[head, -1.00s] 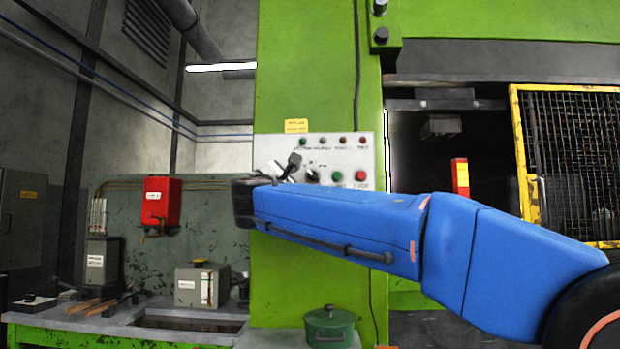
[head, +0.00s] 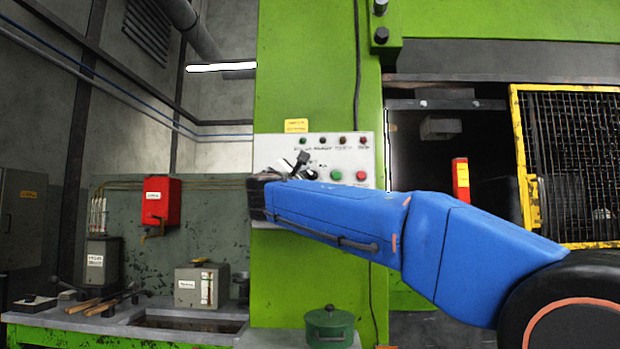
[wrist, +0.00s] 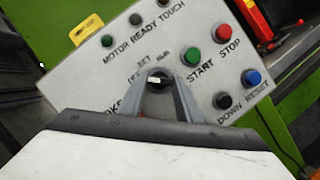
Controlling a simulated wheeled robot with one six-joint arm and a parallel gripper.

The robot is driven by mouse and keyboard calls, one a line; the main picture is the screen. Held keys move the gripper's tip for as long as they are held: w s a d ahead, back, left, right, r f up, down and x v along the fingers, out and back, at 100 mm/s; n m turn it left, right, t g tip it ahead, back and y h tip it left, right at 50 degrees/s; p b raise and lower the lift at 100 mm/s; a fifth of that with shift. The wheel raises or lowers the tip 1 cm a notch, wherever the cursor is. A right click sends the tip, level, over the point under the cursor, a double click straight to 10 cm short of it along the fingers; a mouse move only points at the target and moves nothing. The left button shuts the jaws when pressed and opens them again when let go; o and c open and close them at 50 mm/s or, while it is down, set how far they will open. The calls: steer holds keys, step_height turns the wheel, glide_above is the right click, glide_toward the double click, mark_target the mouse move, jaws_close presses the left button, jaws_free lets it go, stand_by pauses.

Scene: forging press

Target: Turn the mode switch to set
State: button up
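The mode switch (wrist: 157,79) is a black round knob with a white pointer on the grey control panel (wrist: 85,80). In the wrist view the pointer lies nearly level in the picture, its end toward the left. Labels around it include SET above and one reading like RUN at upper right; the others are partly covered. My gripper (wrist: 159,84) is open, one grey finger on each side of the knob; contact cannot be told. In the head view my gripper (head: 303,163) is in front of the panel, covering its lower left part.
Green START (wrist: 193,62) and red STOP (wrist: 222,36) buttons sit right of the switch, with black DOWN (wrist: 222,100) and blue RESET (wrist: 253,77) buttons below them. Indicator lamps line the panel's top. A yellow-framed mesh guard (head: 520,150) stands at the right.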

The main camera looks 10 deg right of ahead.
steer(key=shift+m, duration=0.5)
steer(key=m+g, duration=0.2)
steer(key=m, duration=0.2)
steer(key=shift+a+r+h, duration=0.1)
steer(key=shift+h, duration=0.2)
steer(key=shift+r+m+g, duration=0.1)
steer(key=shift+m+g, duration=0.9)
steer(key=shift+m, duration=1.2)
steer(key=o, duration=1)
steer(key=shift+o, duration=0.2)
steer(key=shift+y, duration=0.4)
steer(key=v, duration=1.7)
